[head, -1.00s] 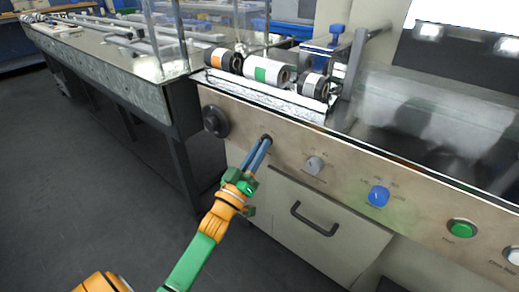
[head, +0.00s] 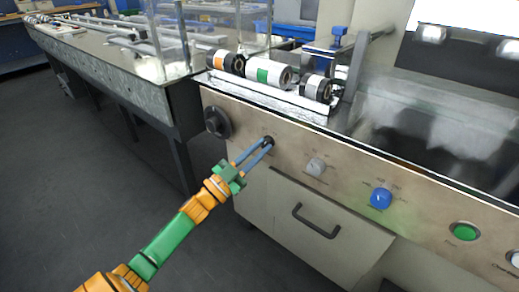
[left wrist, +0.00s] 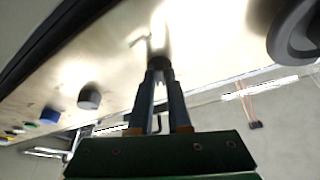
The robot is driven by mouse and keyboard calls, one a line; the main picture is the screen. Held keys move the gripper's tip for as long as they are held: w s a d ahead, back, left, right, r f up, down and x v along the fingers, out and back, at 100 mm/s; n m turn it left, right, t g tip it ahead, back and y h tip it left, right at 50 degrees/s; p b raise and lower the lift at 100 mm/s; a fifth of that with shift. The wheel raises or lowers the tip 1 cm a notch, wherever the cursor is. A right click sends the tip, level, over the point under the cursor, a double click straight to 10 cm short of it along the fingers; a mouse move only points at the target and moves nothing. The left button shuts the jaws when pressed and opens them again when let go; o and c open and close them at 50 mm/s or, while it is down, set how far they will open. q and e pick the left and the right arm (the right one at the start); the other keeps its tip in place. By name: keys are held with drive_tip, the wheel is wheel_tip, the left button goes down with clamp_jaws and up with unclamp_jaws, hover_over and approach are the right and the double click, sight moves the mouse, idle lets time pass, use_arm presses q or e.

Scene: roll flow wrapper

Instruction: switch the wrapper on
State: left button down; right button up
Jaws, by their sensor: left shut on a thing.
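The wrapper's front panel (head: 340,172) is a beige metal strip with a row of knobs and buttons. My left gripper (head: 265,145) has its fingertips at a small black knob (head: 269,140) on the panel's left part. In the left wrist view my left gripper (left wrist: 161,75) is shut on this dark knob (left wrist: 157,62), which is partly hidden between the fingers. Bright glare covers the panel above it, so I cannot read any marking there. My right gripper is not in view.
A large black dial (head: 217,121) sits left of the gripped knob. A grey knob (head: 316,167), a blue knob (head: 380,198) and a green button (head: 465,231) sit to its right. A cabinet handle (head: 315,220) sticks out below. The floor at left is clear.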

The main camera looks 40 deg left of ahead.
use_arm(q)
drive_tip(key=shift+a+m+g+h, duration=0.1)
drive_tip(key=shift+m+g+h, duration=0.2)
drive_tip(key=shift+m, duration=0.6)
drive_tip(key=c, duration=0.9)
unclamp_jaws()
drive_tip(key=shift+o, duration=0.2)
drive_tip(key=v, duration=0.7)
drive_tip(key=shift+p, duration=0.3)
